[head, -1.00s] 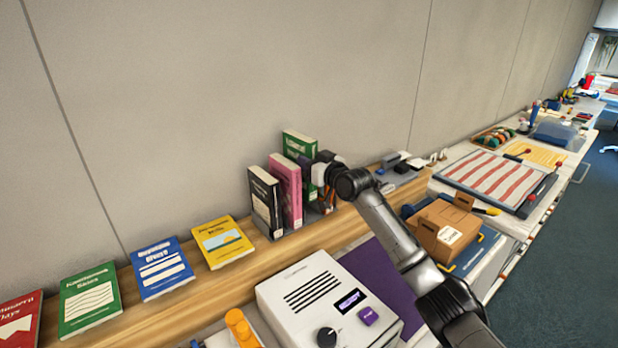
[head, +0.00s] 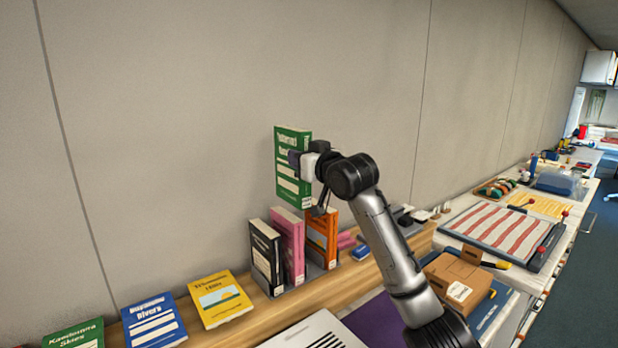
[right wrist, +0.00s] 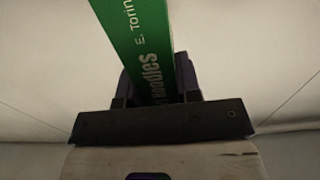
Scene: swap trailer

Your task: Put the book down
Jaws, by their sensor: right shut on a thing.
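A green book (head: 292,185) is held upright in my right gripper (head: 303,163), above the row of standing books and in front of the wall. In the right wrist view the green book's spine (right wrist: 150,45) stands between the two dark fingers (right wrist: 160,85), which are shut on it. Below it, a black book (head: 266,257), a pink book (head: 288,245) and an orange book (head: 321,237) stand upright in a grey holder (head: 300,284) on the wooden shelf (head: 262,303). The green book is clear of them. My left gripper is not in view.
A white device (head: 318,333) is in front. A cardboard box (head: 458,284) and a striped sheet (head: 497,232) are at right.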

